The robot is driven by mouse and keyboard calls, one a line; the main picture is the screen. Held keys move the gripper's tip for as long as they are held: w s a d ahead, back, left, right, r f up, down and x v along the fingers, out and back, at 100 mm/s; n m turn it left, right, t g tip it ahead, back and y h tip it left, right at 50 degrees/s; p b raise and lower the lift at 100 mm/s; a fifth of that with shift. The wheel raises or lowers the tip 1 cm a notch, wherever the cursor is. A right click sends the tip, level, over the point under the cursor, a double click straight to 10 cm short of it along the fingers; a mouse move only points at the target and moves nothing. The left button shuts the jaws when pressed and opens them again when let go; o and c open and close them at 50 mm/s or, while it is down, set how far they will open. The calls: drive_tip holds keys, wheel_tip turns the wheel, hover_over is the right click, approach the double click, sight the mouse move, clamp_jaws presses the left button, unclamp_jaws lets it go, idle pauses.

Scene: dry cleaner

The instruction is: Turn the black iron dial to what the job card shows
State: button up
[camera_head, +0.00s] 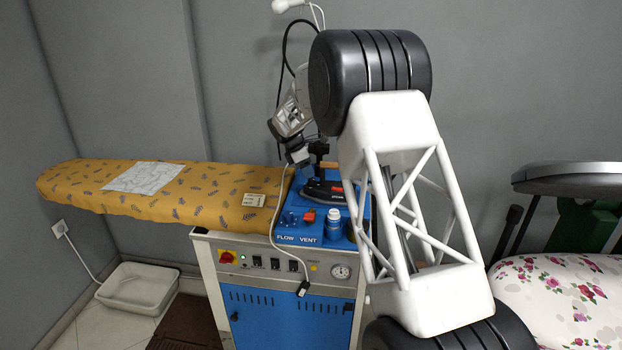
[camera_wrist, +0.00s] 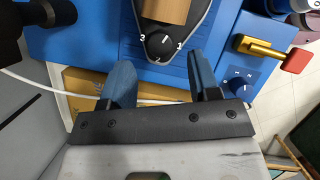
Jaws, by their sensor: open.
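The black iron dial (camera_wrist: 159,45) is round and sits on the dark iron's front end (camera_wrist: 137,22) in the wrist view, with a short white mark on it and white digits around it. I cannot tell surely which digit the mark faces. The iron (camera_head: 322,194) lies on the blue work top in the head view. My gripper (camera_wrist: 162,72) is open; its two blue fingers are apart and empty, short of the dial, one to each side of it. A small beige card (camera_head: 253,200), likely the job card, lies on the board; its print is too small to read.
A white cable (camera_head: 276,217) hangs over the blue edge. The yellow board (camera_head: 215,180) is mostly clear.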

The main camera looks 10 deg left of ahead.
sight(312, 179)
drive_tip(key=shift+x, duration=2.15)
drive_tip(key=c, duration=0.9)
